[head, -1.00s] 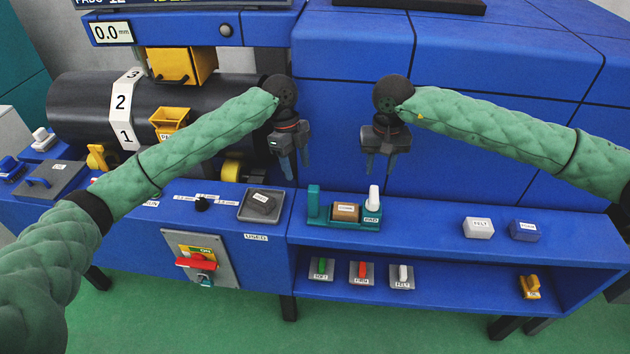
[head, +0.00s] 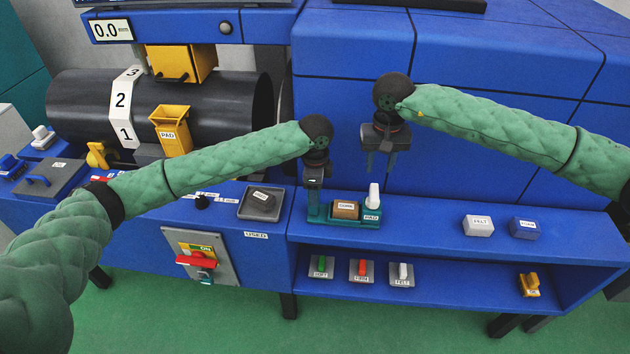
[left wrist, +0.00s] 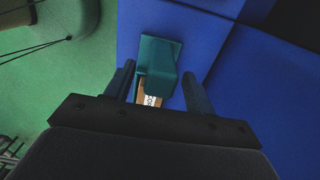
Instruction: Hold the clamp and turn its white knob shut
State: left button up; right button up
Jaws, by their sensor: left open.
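The teal clamp (head: 343,222) stands on the blue shelf top, with a brown labelled block (head: 346,210) between its ends. Its white knob (head: 374,194) stands upright at the right end. My left gripper (head: 314,203) is open at the clamp's left end and hides much of that upright. In the left wrist view, the clamp's teal end (left wrist: 160,54) and the brown block (left wrist: 150,88) show between the spread fingers (left wrist: 160,86); contact cannot be told. My right gripper (head: 379,162) hangs open and empty above and behind the knob.
A white block (head: 478,226) and a blue block (head: 524,229) lie to the right on the same shelf. Several small knobbed pieces sit on the lower shelf.

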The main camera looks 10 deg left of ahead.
aim_at(375, 191)
pick_arm(q)
jog(key=shift+f, duration=2)
grip_shut()
pick_arm(e)
jog(key=shift+o, duration=0.8)
jog(key=shift+m, duration=0.8)
notch_tip(375, 191, down, 11)
jog(key=shift+r, duration=0.2)
